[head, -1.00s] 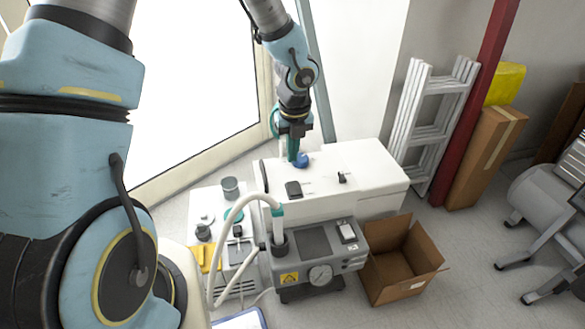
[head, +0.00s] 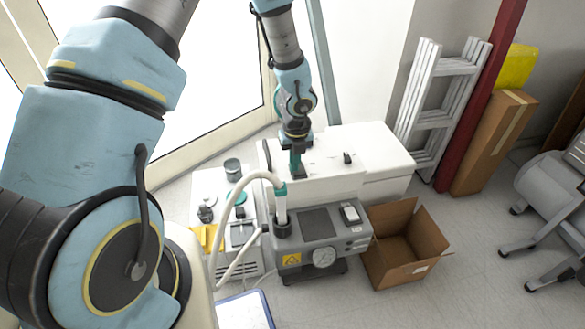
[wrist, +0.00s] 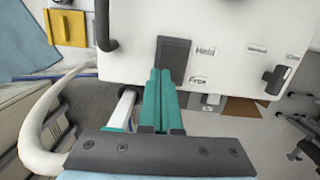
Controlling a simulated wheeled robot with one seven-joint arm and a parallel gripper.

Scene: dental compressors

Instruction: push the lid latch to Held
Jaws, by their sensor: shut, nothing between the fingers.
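The lid latch (wrist: 173,54) is a dark rectangular piece on the white housing in the wrist view. The label "Held" (wrist: 206,50) is beside its upper part and "Free" (wrist: 198,81) beside its lower end. Which setting it is at, I cannot tell. My gripper (wrist: 160,74) has its teal fingers together and empty, with the tips overlapping the latch's lower end. Whether they touch it is unclear. In the head view my gripper (head: 297,172) points down onto the white housing (head: 338,150) and hides most of the latch.
A second dark switch (wrist: 277,80) sits right of the latch. A grey unit with a gauge (head: 317,245) and a pale hose (head: 240,186) stand in front of the housing. An open cardboard box (head: 404,246) is at right, a white ladder (head: 440,95) behind.

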